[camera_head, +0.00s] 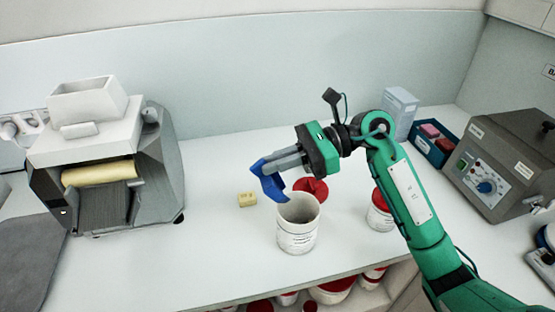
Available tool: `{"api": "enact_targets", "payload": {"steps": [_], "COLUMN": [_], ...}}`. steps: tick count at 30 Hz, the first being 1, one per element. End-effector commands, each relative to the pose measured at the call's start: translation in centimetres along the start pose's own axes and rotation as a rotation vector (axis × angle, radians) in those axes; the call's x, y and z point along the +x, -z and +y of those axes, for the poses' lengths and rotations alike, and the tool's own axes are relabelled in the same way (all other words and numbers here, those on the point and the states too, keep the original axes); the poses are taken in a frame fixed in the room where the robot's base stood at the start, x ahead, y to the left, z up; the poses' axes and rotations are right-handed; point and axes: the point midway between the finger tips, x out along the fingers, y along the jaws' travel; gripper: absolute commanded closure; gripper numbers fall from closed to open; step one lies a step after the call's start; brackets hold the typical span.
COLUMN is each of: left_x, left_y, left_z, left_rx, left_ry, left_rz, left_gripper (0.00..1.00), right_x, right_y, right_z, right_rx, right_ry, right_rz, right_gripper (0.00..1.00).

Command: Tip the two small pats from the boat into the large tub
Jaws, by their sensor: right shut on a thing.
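My right gripper (284,163) is shut on the blue boat (268,181) and holds it above the counter. The boat is steeply tilted, with its lower end just above the left rim of the large white tub (297,236). The tub stands upright and open. Its inside bottom is hidden. I see no pats in the boat; its inside is mostly turned away. A small pale yellow block (247,200), which looks like a pat, lies on the counter left of the tub. My left gripper is not in view.
A red lid (312,188) lies behind the tub. A smaller red-lidded tub (380,214) stands to the right, near my right arm. A grey machine (150,170) is at the left, a control box (500,165) at the right. Red-lidded tubs (333,291) sit below the counter edge.

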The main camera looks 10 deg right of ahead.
Motion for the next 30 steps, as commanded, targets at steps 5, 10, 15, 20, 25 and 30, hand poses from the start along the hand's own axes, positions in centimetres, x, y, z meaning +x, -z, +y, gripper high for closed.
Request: {"api": "enact_targets", "payload": {"steps": [5,10,15,20,25,30], "left_x": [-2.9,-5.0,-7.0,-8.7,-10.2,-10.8], "left_y": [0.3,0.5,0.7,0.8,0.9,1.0], "left_z": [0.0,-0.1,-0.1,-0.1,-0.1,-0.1], "left_rx": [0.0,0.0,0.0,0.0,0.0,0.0], "left_ry": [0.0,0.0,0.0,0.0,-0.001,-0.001], "left_rz": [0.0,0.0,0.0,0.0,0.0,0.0], "left_gripper": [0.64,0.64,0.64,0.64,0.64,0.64], "right_x": [0.0,0.3,0.6,1.0,1.3,1.6], "right_y": [-1.9,-2.8,-3.7,-4.5,-5.4,-5.5], "right_z": [0.0,0.0,-0.1,-0.1,-0.1,0.0], "right_rx": [-0.006,-0.005,-0.005,-0.005,-0.005,-0.002], "right_ry": [0.003,0.001,0.003,0.002,0.001,0.001], "right_rz": [0.173,0.334,0.499,0.659,0.826,0.939], "right_gripper": [1.0,1.0,1.0,1.0,1.0,1.0]}}
